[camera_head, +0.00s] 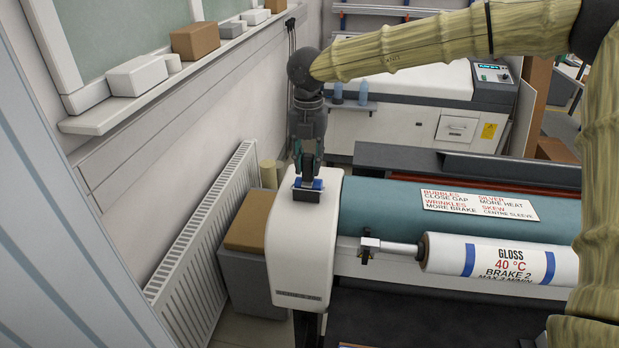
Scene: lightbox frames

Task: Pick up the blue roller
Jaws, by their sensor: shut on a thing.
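My gripper (308,178) points down over the white end housing (300,248) of the large machine. It is shut on the blue roller (318,184), a small piece with blue showing at both sides of the fingers and a dark block at the front. The fingers hide the roller's middle. The roller is at the top of the housing; I cannot tell whether it touches the surface or hangs just above it.
A teal cylinder (390,208) with an instruction label and a white labelled roll (490,257) lie right of the housing. A radiator (205,245) and a grey box with a brown top (248,220) stand left. Boxes line the wall ledge (100,120).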

